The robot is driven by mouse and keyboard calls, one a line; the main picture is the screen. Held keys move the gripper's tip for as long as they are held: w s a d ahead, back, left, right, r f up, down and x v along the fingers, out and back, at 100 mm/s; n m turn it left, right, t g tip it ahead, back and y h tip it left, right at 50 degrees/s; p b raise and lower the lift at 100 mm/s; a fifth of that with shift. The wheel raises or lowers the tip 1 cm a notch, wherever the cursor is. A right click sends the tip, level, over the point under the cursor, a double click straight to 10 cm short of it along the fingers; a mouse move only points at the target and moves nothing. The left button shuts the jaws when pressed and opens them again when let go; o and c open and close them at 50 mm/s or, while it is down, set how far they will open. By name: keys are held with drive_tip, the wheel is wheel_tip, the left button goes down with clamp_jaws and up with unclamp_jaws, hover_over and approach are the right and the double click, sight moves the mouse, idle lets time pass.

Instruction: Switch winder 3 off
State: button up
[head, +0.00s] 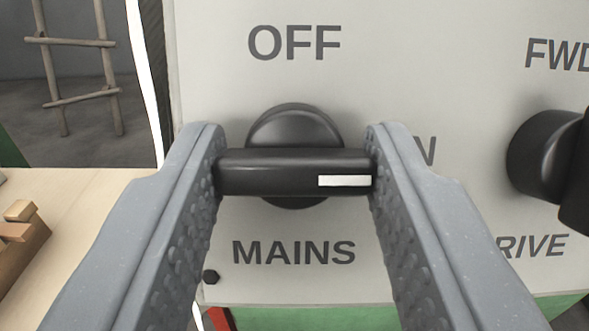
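The black MAINS rotary switch (293,128) is on a pale panel (400,60) in the middle of the head view. Its bar handle (268,172) lies horizontal, with the white mark at its right end pointing right, towards a partly hidden label ending in "N". "OFF" is printed above the switch and "MAINS" below it. My gripper (295,165) has one finger at each end of the bar. Both fingers appear to touch the bar ends, so it looks shut on the handle. No winder number shows.
A second black knob (540,155) is close at the right, with partly cut or hidden labels "FWD" and "RIVE". A wooden table (80,215) with wooden blocks (20,222) is at the left. A wooden ladder (75,70) stands behind.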

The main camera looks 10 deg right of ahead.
drive_tip(key=shift+c, duration=0.7)
drive_tip(key=shift+r+n+p, duration=0.1)
drive_tip(key=shift+n+p, duration=0.2)
drive_tip(key=shift+p, duration=0.15)
drive_tip(key=n+y+p, duration=0.2)
drive_tip(key=n+p, duration=0.1)
drive_tip(key=shift+d+r, duration=0.1)
drive_tip(key=shift+r, duration=0.15)
drive_tip(key=n+y+p, duration=0.2)
drive_tip(key=n+p, duration=0.1)
drive_tip(key=n, duration=0.3)
drive_tip(key=shift+d+f, duration=0.1)
drive_tip(key=n+g+y, duration=0.1)
drive_tip(key=n, duration=0.3)
drive_tip(key=shift+y, duration=0.4)
drive_tip(key=n+g, duration=0.1)
drive_tip(key=n, duration=0.2)
drive_tip(key=shift+y, duration=0.4)
drive_tip(key=shift+n+g, duration=0.8)
drive_tip(key=shift+n, duration=1.3)
drive_tip(key=shift+a+f, duration=0.1)
drive_tip(key=shift+a, duration=0.1)
